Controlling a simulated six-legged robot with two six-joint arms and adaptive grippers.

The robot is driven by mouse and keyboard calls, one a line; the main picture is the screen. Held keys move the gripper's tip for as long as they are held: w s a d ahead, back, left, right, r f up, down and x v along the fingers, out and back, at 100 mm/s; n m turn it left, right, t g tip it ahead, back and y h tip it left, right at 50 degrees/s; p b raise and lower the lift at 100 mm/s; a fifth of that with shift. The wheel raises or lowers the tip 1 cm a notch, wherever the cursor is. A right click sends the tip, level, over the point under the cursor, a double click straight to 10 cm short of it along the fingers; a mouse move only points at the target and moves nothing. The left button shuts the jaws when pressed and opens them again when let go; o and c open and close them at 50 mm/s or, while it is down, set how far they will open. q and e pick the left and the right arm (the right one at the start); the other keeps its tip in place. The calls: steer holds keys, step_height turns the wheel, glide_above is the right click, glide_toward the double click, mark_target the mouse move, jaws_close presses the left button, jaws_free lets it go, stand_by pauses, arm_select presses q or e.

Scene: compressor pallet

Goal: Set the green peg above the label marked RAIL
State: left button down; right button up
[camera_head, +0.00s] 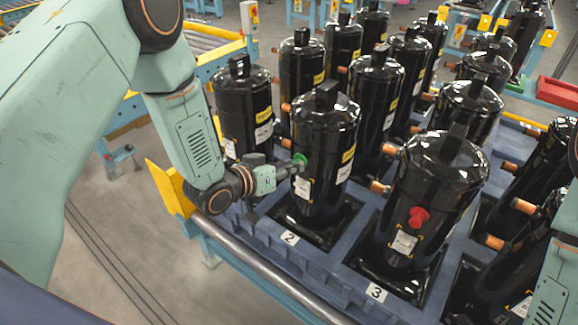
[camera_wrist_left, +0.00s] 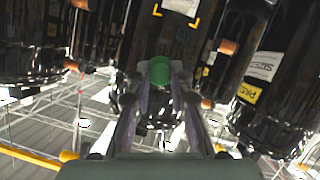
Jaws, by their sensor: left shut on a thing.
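The green peg (camera_head: 299,159) is at the front of the black compressor (camera_head: 325,130) behind the number 2 tag. My left gripper (camera_head: 287,168) is shut on it. In the left wrist view the green peg (camera_wrist_left: 160,71) sits between the fingertips (camera_wrist_left: 158,82). A white label (camera_head: 303,188) with orange corner marks is on that compressor, just below the peg; it also shows in the left wrist view (camera_wrist_left: 182,6). Its word is too small to read. I cannot tell whether the peg touches the compressor. My right gripper is out of view.
A red peg (camera_head: 419,217) is on the compressor (camera_head: 432,190) by the number 3 tag (camera_head: 376,292), above another marked label (camera_head: 404,242). Several compressors with copper stubs stand close together on the blue pallet (camera_head: 335,270). A roller rail (camera_head: 265,275) runs along the front.

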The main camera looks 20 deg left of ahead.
arm_select(q)
steer(key=shift+w+d, duration=0.25)
steer(key=shift+w, duration=0.4)
stand_by(0.7)
steer(key=c, duration=1.1)
jaws_free()
steer(key=shift+s+a, duration=0.1)
steer(key=v, duration=1.1)
steer(key=s+f+g+y+b, duration=0.2)
steer(key=s+f+g+b, duration=0.2)
steer(key=s+f, duration=0.6)
steer(key=s+a+f+n+g+y+b, duration=0.1)
steer(key=s+f+g+y+b, duration=0.1)
steer(key=s+f+g+b, duration=0.2)
steer(key=s+a+f+n+g+y+b, duration=0.1)
steer(key=s+f+g+b, duration=0.3)
steer(key=s+f, duration=1.2)
step_height(320, 180, down, 7)
steer(key=shift+s+r+y+b, duration=0.15)
steer(key=shift+y+b, duration=0.45)
steer(key=shift+b, duration=1.75)
